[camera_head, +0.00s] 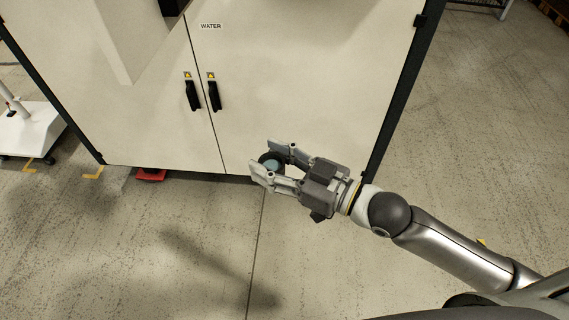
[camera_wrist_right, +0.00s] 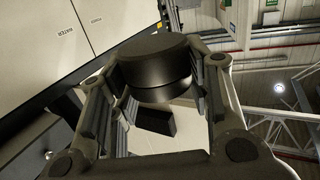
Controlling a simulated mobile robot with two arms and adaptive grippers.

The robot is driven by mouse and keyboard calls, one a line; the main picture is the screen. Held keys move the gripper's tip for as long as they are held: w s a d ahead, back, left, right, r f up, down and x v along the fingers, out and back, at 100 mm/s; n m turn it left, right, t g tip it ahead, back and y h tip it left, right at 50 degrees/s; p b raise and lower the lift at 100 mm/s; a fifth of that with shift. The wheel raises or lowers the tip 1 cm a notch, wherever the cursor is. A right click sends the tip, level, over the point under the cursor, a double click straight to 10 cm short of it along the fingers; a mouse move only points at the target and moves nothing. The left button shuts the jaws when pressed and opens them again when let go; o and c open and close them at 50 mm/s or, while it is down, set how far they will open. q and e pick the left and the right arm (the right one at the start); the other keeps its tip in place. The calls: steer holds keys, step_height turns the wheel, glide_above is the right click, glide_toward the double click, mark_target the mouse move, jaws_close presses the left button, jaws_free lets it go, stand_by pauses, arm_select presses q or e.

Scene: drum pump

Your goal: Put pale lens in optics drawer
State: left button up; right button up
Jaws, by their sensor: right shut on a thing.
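My right gripper (camera_head: 267,161) is in front of the white cabinet, shut on a small round lens (camera_head: 272,162) with a dark rim and a pale blue-green face. In the right wrist view, the lens (camera_wrist_right: 155,65) shows as a dark cylinder between the fingers of the right gripper (camera_wrist_right: 158,85). It is held in the air, apart from the cabinet as far as I can tell. No optics drawer is in view. My left gripper is not in view.
A white two-door cabinet (camera_head: 290,95) marked WATER, with two black handles (camera_head: 213,96), fills the upper middle. A white wheeled base (camera_head: 30,128) stands at the left. A red object (camera_head: 150,175) sits under the cabinet's front edge. The concrete floor (camera_head: 130,250) in front is clear.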

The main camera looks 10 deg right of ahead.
steer(key=shift+w+a+r+n+g+y, duration=0.2)
steer(key=shift+w+a+n+g+y, duration=0.15)
steer(key=shift+a+n+g, duration=0.15)
steer(key=shift+w+a+r+n+g+y, duration=0.2)
steer(key=shift+a+n+g+y, duration=0.15)
steer(key=shift+a, duration=0.2)
steer(key=shift+w+a+r+n+g+y, duration=0.15)
steer(key=shift+w+a+n+g+y, duration=0.15)
steer(key=shift+a+g, duration=0.25)
steer(key=shift+w+a+r+n+g+y, duration=0.15)
steer(key=shift+a+n+g+y, duration=0.15)
steer(key=shift+a+n+g, duration=0.15)
steer(key=shift+a+g, duration=0.15)
steer(key=shift+g, duration=0.1)
steer(key=shift+n+g+y, duration=0.3)
steer(key=shift+n+g, duration=0.1)
